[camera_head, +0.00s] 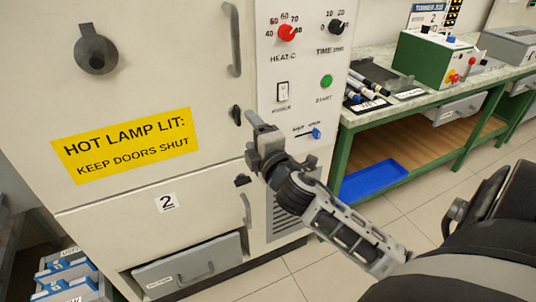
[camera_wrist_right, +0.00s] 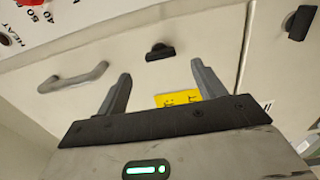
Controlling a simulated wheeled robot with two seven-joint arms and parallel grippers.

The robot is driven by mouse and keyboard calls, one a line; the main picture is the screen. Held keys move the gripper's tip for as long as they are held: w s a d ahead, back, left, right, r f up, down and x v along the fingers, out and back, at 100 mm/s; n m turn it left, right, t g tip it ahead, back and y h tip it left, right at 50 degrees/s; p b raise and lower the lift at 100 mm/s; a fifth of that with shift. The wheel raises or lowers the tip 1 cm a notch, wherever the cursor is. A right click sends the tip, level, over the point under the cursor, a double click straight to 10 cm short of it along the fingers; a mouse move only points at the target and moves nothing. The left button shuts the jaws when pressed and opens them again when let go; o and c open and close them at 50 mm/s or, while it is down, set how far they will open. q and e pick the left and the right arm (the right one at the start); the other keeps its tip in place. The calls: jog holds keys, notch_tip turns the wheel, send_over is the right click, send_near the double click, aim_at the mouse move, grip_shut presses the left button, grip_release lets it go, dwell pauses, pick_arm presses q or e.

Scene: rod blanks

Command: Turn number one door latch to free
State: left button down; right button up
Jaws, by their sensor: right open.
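The upper door of the white cabinet has a small dark latch (camera_head: 235,115) near its right edge, standing upright. I see no number on this door. The latch also shows in the right wrist view (camera_wrist_right: 159,51), just beyond my fingertips. A second dark latch (camera_head: 242,180) sits lower, by the door marked 2, and lies sideways; it also shows at the right wrist view's upper right (camera_wrist_right: 300,23). My right gripper (camera_head: 250,137) is open and empty in front of the cabinet, close to the upper latch and apparently not touching it. My left gripper is not in view.
A long door handle (camera_head: 233,40) is above the upper latch. The control panel (camera_head: 300,70) with knobs and switches is to the right. A yellow sign (camera_head: 127,145) is on the upper door. A green bench (camera_head: 400,110) with tools stands at the right.

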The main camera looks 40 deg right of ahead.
jog(key=b+v, duration=0.1)
jog(key=v, duration=0.7)
jog(key=shift+s, duration=0.3)
jog(key=s+a+f+m+g+y, duration=0.3)
jog(key=s+a+f+m, duration=0.2)
jog(key=a+f, duration=0.3)
jog(key=s+a+f+m+g+y, duration=0.3)
jog(key=a+f+m, duration=0.4)
jog(key=f, duration=0.6)
jog(key=s+a+y, duration=0.1)
jog(key=s+a, duration=0.1)
jog(key=shift+s+f+m+g+y, duration=0.2)
jog(key=shift+s+m+g+y, duration=0.1)
jog(key=shift+s+g, duration=0.1)
